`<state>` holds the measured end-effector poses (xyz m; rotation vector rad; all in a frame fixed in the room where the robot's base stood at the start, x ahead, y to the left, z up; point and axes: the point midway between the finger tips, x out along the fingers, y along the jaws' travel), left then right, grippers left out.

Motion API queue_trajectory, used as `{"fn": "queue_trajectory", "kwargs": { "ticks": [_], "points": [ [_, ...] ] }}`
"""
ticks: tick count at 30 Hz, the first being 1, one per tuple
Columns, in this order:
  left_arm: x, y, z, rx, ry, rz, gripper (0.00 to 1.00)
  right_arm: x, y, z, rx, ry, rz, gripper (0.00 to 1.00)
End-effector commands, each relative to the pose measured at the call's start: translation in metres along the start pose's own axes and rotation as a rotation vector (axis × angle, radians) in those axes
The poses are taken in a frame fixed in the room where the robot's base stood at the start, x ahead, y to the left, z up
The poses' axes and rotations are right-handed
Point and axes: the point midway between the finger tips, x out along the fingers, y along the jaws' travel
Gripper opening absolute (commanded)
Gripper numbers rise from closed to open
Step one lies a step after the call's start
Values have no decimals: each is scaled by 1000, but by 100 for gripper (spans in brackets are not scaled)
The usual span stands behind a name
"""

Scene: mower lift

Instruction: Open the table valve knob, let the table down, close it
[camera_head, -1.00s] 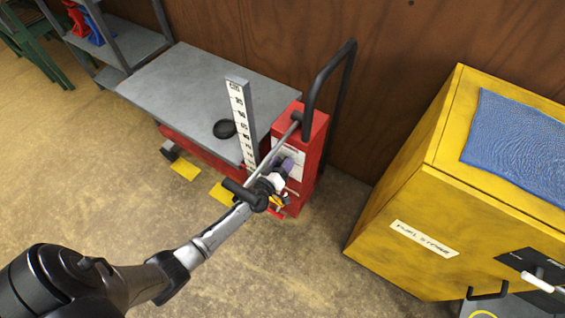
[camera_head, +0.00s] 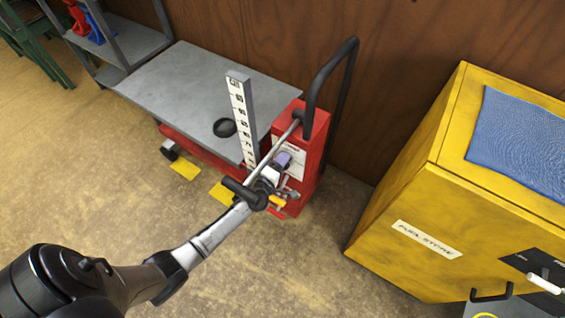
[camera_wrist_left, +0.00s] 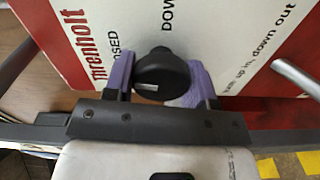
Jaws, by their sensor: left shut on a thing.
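The lift table's grey top (camera_head: 190,85) lies level beside its red end unit (camera_head: 315,125). My left gripper (camera_head: 283,160) reaches the label side of the red unit. In the left wrist view, its purple fingers (camera_wrist_left: 160,85) are shut on the black valve knob (camera_wrist_left: 163,70), one on each side. A white mark shows on the knob's face. The label (camera_wrist_left: 235,35) behind it reads "DOWN" and part of a word ending in "OSED". In the head view the knob is hidden by the gripper. My right gripper is not in view.
A numbered scale post (camera_head: 242,118) stands at the table's near edge. A yellow fuel cabinet (camera_head: 420,215) stands right. Floor at front left is clear.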

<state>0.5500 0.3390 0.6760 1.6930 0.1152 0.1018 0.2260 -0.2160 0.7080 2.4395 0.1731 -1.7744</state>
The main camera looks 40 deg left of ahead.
Motion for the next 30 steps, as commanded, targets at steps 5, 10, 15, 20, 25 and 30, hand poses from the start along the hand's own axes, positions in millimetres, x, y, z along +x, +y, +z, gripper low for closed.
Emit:
{"fn": "queue_trajectory", "kwargs": {
  "ticks": [5,10,15,20,25,30],
  "points": [
    [0,0,0,-78,1,1,27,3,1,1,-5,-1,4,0],
    [0,-1,0,-120,1,0,27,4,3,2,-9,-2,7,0],
    [0,-1,0,-140,1,0,27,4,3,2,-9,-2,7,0],
    [0,0,0,-144,0,0,27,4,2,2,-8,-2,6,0],
    [0,0,0,-143,0,0,27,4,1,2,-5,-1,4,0],
    [0,0,0,-143,0,0,61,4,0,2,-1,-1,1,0]
  ]
}}
